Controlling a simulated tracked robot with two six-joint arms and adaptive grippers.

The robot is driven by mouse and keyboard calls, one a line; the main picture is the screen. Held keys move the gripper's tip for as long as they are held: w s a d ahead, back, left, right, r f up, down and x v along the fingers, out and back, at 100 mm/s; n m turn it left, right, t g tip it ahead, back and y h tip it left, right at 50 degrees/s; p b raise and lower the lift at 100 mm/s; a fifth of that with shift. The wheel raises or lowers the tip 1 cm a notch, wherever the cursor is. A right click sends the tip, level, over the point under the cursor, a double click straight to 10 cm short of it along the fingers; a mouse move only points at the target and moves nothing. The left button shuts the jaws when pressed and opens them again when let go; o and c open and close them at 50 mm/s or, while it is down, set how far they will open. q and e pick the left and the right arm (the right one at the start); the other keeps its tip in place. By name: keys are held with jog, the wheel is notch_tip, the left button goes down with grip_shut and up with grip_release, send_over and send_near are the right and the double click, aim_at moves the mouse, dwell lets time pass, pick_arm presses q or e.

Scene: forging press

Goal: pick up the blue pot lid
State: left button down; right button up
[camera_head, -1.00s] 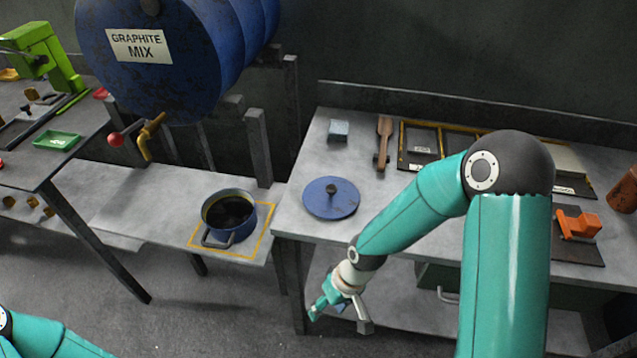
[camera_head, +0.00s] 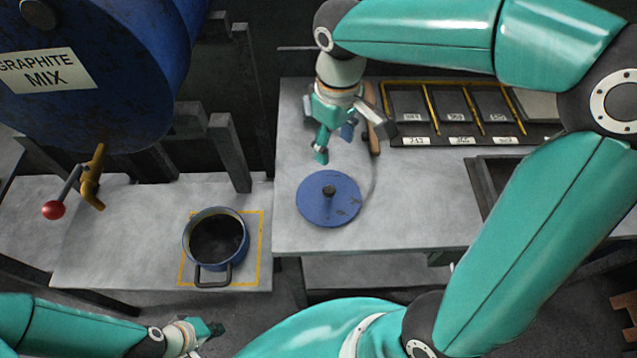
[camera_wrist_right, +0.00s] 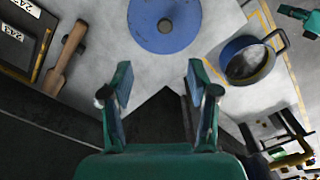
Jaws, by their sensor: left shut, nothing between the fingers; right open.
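The blue pot lid (camera_head: 328,198) lies flat on the grey table, with a dark knob (camera_head: 329,190) at its centre. It also shows at the top of the right wrist view (camera_wrist_right: 165,22). My right gripper (camera_head: 338,146) is open and empty above the table, just behind the lid and apart from it. In the right wrist view its two fingers (camera_wrist_right: 160,82) stand apart below the lid. My left gripper (camera_head: 214,328) is shut and empty at the lower left, in front of the low bench and far from the lid.
A blue pot (camera_head: 216,240) with dark contents stands in a yellow square on the lower bench (camera_head: 120,235). A blue barrel (camera_head: 100,90) with a tap (camera_head: 92,180) hangs above it. A wooden tool (camera_head: 373,130) and a divided tray (camera_head: 440,135) lie behind the lid.

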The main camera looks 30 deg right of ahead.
send_over(329, 189)
jog(key=f, duration=1)
jog(key=shift+w+d, duration=0.2)
jog(key=shift+d, duration=0.1)
jog(key=shift+s+a+f+p, duration=0.1)
jog(key=shift+a+f+p, duration=0.05)
jog(key=shift+f, duration=1.4)
jog(key=shift+s+a+f+p, duration=0.1)
jog(key=shift+a+f+p, duration=0.05)
jog(key=shift+f, duration=1.4)
jog(key=shift+c, duration=0.4)
grip_shut()
